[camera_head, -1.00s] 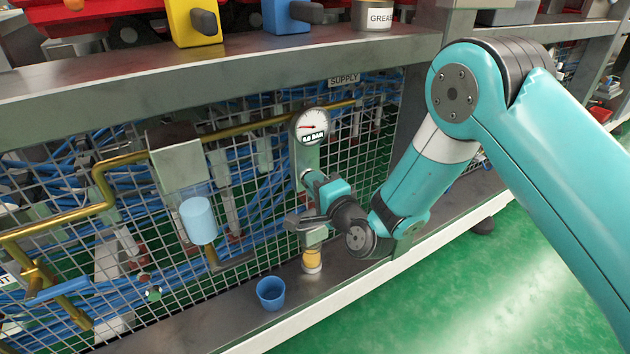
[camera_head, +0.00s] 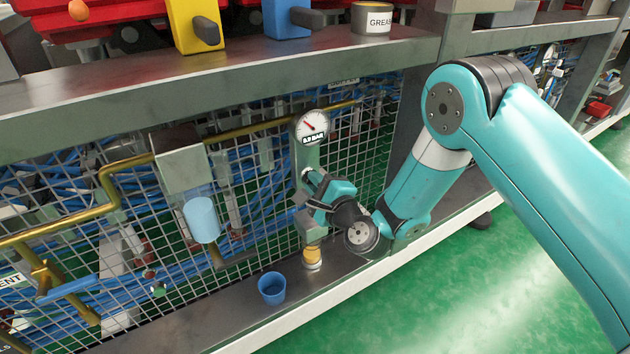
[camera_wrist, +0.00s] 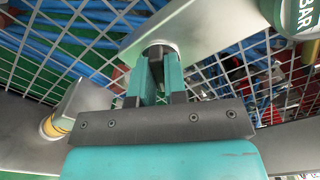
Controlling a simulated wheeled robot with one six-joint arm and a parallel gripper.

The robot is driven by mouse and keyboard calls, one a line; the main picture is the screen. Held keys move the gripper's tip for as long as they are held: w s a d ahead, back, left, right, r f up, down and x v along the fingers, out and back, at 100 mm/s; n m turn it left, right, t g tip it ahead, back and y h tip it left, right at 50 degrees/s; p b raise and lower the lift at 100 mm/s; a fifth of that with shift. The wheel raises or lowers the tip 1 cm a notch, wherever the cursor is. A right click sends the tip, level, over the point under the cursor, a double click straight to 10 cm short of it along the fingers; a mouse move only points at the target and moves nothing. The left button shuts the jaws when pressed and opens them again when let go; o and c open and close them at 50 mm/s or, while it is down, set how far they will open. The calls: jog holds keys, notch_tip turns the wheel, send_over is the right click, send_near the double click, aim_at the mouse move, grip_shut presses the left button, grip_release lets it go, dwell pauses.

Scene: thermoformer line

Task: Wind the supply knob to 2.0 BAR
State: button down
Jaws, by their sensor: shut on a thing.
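The supply pressure gauge (camera_head: 312,124) is a round white dial with a red needle pointing to the upper left. My gripper (camera_head: 309,180) is at the grey regulator body (camera_head: 309,158) just below the gauge. The rest of the knob is hidden by the fingers.
A wire mesh panel (camera_head: 262,215) with blue hoses and a brass pipe (camera_head: 110,190) lies behind. A clear blue cylinder (camera_head: 202,220) hangs to the left. A blue cup (camera_head: 272,288) and a yellow-banded fitting (camera_head: 312,256) are below. A thick shelf (camera_head: 220,75) runs above.

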jog(key=shift+f, duration=0.1)
jog(key=shift+m+p, duration=1.3)
jog(key=shift+m, duration=1.1)
jog(key=shift+m+p, duration=1.75)
jog(key=shift+m, duration=0.65)
